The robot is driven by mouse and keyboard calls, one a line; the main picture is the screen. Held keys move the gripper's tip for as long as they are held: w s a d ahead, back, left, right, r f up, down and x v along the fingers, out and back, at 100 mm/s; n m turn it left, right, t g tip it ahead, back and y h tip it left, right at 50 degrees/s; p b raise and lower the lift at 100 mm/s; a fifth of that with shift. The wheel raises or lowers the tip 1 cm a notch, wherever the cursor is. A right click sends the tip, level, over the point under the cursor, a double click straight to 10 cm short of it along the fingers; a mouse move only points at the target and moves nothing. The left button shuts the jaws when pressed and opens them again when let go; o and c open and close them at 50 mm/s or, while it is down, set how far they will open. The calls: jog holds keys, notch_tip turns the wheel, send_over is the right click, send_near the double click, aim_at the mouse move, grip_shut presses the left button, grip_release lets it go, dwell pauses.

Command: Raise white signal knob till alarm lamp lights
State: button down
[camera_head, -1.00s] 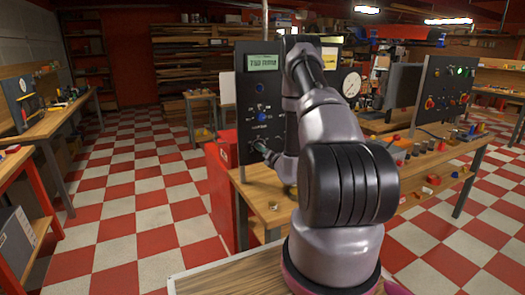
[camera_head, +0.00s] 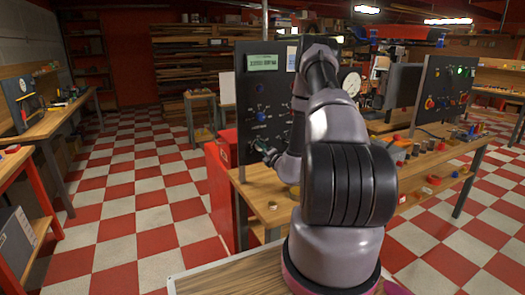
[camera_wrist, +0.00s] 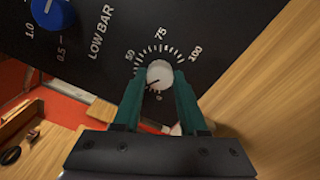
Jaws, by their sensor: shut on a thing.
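The white knob (camera_wrist: 159,73) is on the dark control panel (camera_wrist: 110,60) in the wrist view, with a scale around it marked 50, 75 and 100. A dark pointer line on it runs toward the lower left. My gripper (camera_wrist: 158,88) is shut on the knob, one teal finger on each side. In the head view my gripper (camera_head: 264,152) is at the panel's lower part, and the knob cannot be made out there. I cannot pick out the alarm lamp; my arm covers part of the panel.
A blue knob (camera_wrist: 52,12) marked LOW BAR is beside the white one. A lit display (camera_head: 263,63) is at the panel's top. Another panel (camera_head: 440,95) with a green light is at the right. The workbench (camera_head: 262,190) runs below, and the checkered floor at left is clear.

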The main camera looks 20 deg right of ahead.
jog(key=shift+c, duration=2.2)
grip_release()
jog(key=s, duration=1.1)
jog(key=shift+d, duration=0.2)
